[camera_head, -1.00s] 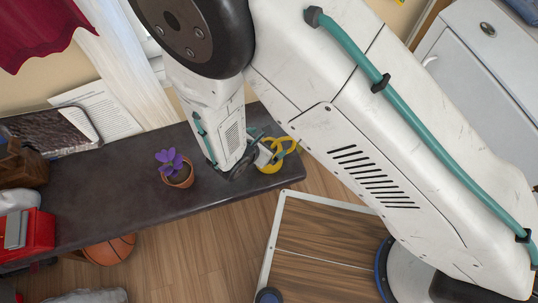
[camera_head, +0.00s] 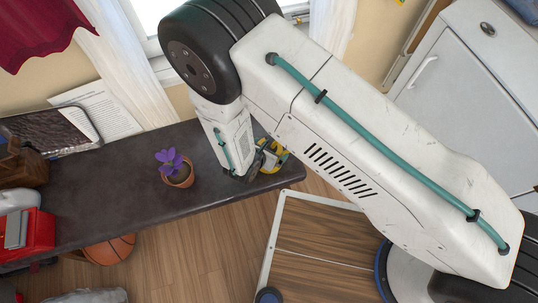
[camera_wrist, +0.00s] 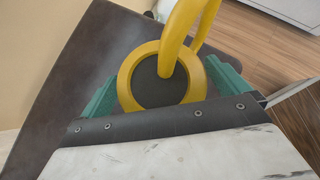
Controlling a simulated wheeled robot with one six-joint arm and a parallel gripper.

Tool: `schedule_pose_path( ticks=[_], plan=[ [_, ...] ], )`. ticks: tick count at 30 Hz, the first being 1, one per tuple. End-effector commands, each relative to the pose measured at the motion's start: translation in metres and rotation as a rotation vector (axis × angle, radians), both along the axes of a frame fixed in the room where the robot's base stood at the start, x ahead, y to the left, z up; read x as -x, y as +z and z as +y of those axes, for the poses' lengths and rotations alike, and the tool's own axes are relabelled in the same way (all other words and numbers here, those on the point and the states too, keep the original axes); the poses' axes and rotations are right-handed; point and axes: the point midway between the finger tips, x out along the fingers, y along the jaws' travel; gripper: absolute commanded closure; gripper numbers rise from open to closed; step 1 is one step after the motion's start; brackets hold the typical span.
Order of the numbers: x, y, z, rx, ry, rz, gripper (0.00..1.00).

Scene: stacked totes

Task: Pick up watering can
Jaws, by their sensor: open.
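The yellow watering can (camera_head: 278,158) stands at the right end of the dark tabletop, partly covered by my gripper (camera_head: 262,156). In the wrist view, the can (camera_wrist: 126,82) shows as a yellow round rim with a dark middle, and a thick yellow loop rises toward the top edge. My gripper (camera_wrist: 164,82) is open there, with one teal finger on each side of the can. The gripper's dark base hides the near part of the can. I cannot tell whether the fingers touch it.
A small pot with a purple flower (camera_head: 177,170) stands left of my gripper on the dark tabletop (camera_head: 110,200). A red box (camera_head: 38,232) and a tablet-like panel (camera_head: 55,128) lie farther left. A basketball (camera_head: 110,249) is below the table edge. A white cabinet (camera_head: 470,90) stands right.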

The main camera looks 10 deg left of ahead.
Motion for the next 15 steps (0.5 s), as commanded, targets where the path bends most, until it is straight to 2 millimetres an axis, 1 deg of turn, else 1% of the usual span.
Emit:
schedule_pose_path(
  ticks=[2, 3, 5, 6, 8, 9, 12, 15],
  plan=[
    [0.0003, 0.0003, 0.0001, 0.0, 0.0, 0.0, 0.0],
    [0.0003, 0.0003, 0.0001, 0.0, 0.0, 0.0, 0.06],
    [0.0003, 0.0004, 0.0001, 0.0, 0.0, 0.0, 0.22],
    [0.0004, 0.0004, 0.0, 0.0, 0.0, 0.0, 0.33],
    [0.0005, 0.0004, 0.0001, 0.0, 0.0, 0.0, 0.5],
    [0.0005, 0.0004, 0.0001, 0.0, 0.0, 0.0, 0.61],
    [0.0, 0.0012, 0.0005, -0.001, 0.0, -0.002, 0.85],
    [0.0, 0.0012, 0.0005, -0.001, 0.0, -0.002, 0.85]
  ],
)
